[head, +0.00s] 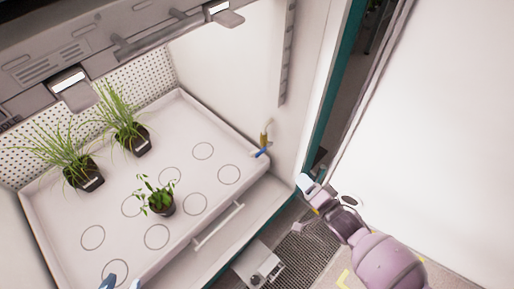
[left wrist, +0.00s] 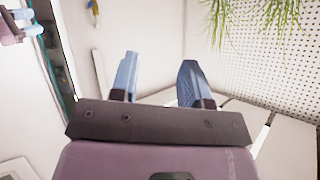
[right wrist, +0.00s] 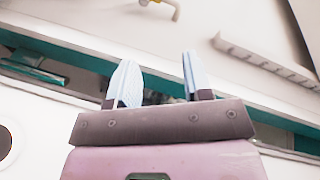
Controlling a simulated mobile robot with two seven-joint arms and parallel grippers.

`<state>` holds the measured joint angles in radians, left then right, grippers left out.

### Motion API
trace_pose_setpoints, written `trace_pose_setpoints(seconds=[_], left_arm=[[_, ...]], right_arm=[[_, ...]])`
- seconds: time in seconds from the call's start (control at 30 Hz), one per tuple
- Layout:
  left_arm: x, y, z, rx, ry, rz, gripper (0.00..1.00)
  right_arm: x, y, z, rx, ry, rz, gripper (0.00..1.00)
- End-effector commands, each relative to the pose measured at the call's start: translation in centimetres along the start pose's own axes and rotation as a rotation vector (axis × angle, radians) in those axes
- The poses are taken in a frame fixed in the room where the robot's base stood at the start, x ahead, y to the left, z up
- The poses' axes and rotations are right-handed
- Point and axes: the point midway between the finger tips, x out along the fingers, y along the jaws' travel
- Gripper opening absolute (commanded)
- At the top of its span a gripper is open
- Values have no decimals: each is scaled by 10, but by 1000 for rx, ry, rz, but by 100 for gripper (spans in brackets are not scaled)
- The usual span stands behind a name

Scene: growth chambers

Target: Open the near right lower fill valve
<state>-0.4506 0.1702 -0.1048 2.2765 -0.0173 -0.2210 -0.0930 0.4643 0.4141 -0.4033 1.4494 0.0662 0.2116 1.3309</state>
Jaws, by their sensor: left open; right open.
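The fill valve (head: 264,139) is a small brass fitting with a blue lever (head: 262,153), low on the chamber's right inner wall by the right corner of the tray.
The white tray (head: 182,118) holds two grassy pots (head: 83,176) (head: 133,137) and a leafy pot (head: 160,204). A white handle (head: 218,226) runs along the front. A grey box (head: 260,268) sits below, beside a floor grate (head: 300,258). A teal-edged door frame (head: 335,85) stands right.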

Motion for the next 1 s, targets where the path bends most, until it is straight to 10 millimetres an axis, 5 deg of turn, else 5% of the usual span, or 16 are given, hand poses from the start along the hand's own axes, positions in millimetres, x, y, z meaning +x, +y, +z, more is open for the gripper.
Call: trace_pose_setpoints(seconds=[0.03,0.4,1.0], left_arm=[[2,4,14,-3,-25,8,43],[7,14,28,-17,-36,24,43],[9,14,28,-35,0,18,43]], right_arm=[[11,18,14,49,-27,-12,46],[88,45,25,355,-160,-165,46],[144,36,26,450,-211,-213,46]])
